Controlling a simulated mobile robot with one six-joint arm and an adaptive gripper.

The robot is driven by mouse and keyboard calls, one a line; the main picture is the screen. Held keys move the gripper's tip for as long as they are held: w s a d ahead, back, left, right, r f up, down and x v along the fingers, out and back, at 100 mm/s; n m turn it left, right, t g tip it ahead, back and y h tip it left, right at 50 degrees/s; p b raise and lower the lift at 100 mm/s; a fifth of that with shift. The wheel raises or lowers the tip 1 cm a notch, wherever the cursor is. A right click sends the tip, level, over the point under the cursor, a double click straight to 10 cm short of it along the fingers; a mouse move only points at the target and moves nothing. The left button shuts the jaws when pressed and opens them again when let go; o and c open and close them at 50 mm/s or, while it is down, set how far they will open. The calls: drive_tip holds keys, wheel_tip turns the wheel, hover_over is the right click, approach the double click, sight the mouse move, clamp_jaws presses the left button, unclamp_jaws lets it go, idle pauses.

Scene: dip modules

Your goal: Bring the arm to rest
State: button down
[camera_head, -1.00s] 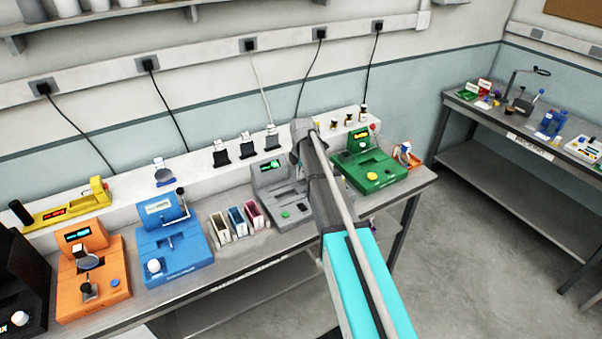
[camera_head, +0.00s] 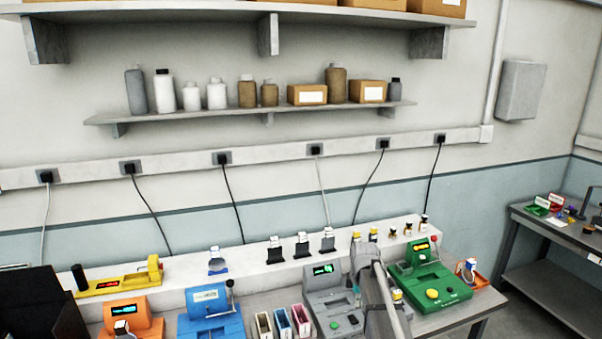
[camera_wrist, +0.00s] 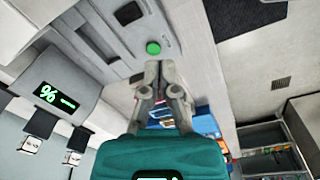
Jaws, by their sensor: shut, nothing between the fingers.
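My gripper (camera_wrist: 160,72) is shut and empty in the wrist view, its fingertips together in front of its teal body. The grey module with a green button shows behind the fingertips in the wrist view (camera_wrist: 95,45), and its lit display is at the left. In the head view, my arm reaches up from the bottom edge between the grey module (camera_head: 330,307) and the green module (camera_head: 437,282). Whether the fingers touch anything is not clear, but no contact shows.
On the bench stand a blue module (camera_head: 210,322), an orange module (camera_head: 133,325), a yellow device (camera_head: 120,283) and small coloured holders (camera_head: 282,322). A shelf with bottles (camera_head: 250,113) hangs on the wall. A second bench (camera_head: 545,232) stands at the right, with open floor between.

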drive_tip(key=s+f+m+b, duration=0.2)
drive_tip(key=s+m, duration=0.6)
drive_tip(key=s, duration=0.3)
drive_tip(key=s+a+f+m+b, duration=0.1)
drive_tip(key=s+f+m+b, duration=0.1)
drive_tip(key=s+m, duration=0.6)
drive_tip(key=shift+s+f+g, duration=0.15)
drive_tip(key=shift+s+g, duration=0.15)
drive_tip(key=shift+s, duration=1.55)
